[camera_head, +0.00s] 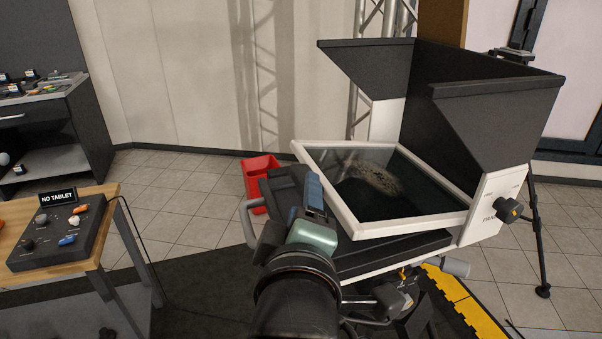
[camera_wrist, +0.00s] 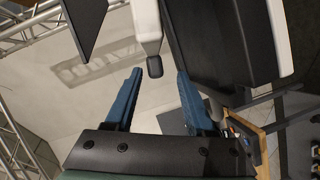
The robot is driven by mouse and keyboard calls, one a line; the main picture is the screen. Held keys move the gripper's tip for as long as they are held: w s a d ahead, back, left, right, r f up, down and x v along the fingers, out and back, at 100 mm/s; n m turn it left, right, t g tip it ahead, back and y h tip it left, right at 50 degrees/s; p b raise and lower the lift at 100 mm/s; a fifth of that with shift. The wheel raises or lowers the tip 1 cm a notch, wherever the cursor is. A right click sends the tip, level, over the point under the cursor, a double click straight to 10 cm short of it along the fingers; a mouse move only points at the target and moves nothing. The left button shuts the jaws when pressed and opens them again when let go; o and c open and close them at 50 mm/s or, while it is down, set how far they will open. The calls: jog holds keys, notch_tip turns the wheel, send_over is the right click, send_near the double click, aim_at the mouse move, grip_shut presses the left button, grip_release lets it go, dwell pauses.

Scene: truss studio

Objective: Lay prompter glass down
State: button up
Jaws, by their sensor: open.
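The prompter glass (camera_head: 385,178) is a dark pane in a white frame. In the head view it lies low and nearly flat, tilted slightly, above the black prompter base (camera_head: 390,254). A black hood (camera_head: 480,115) stands behind it. A dark knob (camera_head: 508,210) sits on the white side bracket at the right. My gripper (camera_head: 318,205) is at the near left corner of the frame; I cannot tell if it touches. In the wrist view my gripper (camera_wrist: 158,95) has its blue fingers apart with nothing between them. A white arm with a dark knob (camera_wrist: 155,66) shows just beyond the fingertips.
A red bin (camera_head: 258,180) stands on the floor behind. A wooden table (camera_head: 60,262) with a control box (camera_head: 62,232) marked "NO TABLET" is at the left. Tripod legs (camera_head: 537,245) and a yellow-edged mat (camera_head: 462,308) are at the right. A metal truss (camera_head: 385,20) rises behind.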

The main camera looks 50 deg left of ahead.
jog(key=shift+r+p+v, duration=0.2)
jog(key=shift+p+v, duration=0.85)
jog(key=shift+p, duration=1.15)
jog(key=shift+r+p+v, duration=0.2)
jog(key=shift+p+v, duration=0.9)
jog(key=shift+p, duration=1.05)
jog(key=p+v, duration=0.3)
jog(key=shift+f, duration=0.3)
